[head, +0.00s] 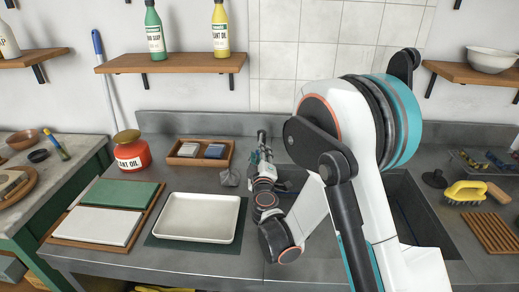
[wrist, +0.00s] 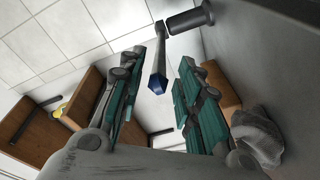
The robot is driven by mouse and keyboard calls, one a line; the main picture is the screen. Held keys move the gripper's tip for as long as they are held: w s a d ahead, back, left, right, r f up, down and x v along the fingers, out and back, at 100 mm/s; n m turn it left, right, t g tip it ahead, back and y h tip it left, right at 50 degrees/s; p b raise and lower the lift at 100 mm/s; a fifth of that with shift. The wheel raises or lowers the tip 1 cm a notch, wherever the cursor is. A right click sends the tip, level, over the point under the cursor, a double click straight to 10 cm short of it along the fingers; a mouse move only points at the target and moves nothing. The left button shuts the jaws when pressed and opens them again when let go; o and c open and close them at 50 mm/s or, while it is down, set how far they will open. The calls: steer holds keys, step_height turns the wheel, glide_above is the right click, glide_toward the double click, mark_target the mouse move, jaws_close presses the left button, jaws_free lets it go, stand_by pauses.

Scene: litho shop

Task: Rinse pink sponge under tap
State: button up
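My gripper (head: 257,157) is at the back of the counter, in front of the tap (head: 262,136), which is mostly hidden by my arm. In the wrist view, my gripper (wrist: 162,85) is open with nothing gripped between its teal fingers. A grey tap lever with a blue end (wrist: 158,83) shows in the gap between the fingers; I cannot tell whether they touch it. A dark cylindrical tap part (wrist: 190,18) is beyond it. The sink (head: 405,205) is partly hidden behind my arm. I cannot make out a pink sponge in either view.
A crumpled grey cloth (head: 230,178) lies left of my gripper, close by in the wrist view (wrist: 258,135). A wooden tray (head: 172,161) with two blocks, a white tray (head: 199,239) and a red jar (head: 131,157) stand left. A yellow brush (head: 465,191) lies right.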

steer(key=shift+w+a+b, duration=0.15)
steer(key=shift+w+b, duration=0.15)
steer(key=shift+w, duration=1.55)
jaws_close()
